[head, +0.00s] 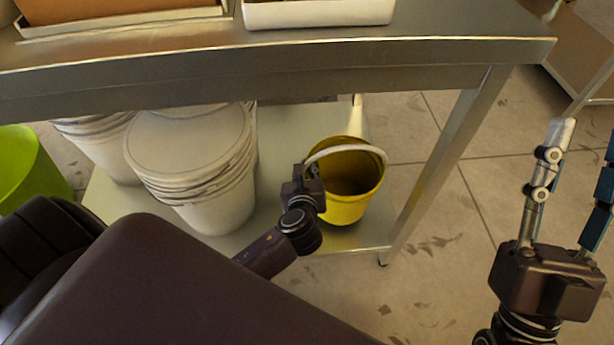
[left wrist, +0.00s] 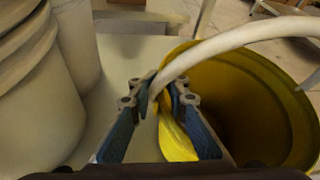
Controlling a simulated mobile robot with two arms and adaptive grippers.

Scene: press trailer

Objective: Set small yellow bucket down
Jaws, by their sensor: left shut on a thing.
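The small yellow bucket (head: 347,205) stands upright at the right end of the low shelf (head: 362,235) under the steel table, or just above it; I cannot tell if its base touches. Its white handle (head: 348,149) arches over the rim. My left gripper (head: 312,168) is at the bucket's left side. In the left wrist view its fingers (left wrist: 158,90) are shut on the white handle near the rim, with the yellow bucket (left wrist: 245,75) to the right. My right gripper (head: 590,180) is at the right of the head view, empty, with its fingers spread apart.
Stacked white buckets (head: 190,160) stand on the shelf left of the yellow one. A green bin (head: 30,165) is at the far left. The steel table top (head: 450,50) overhangs the shelf, and its leg (head: 440,165) stands just right of the bucket. Tiled floor lies clear beyond.

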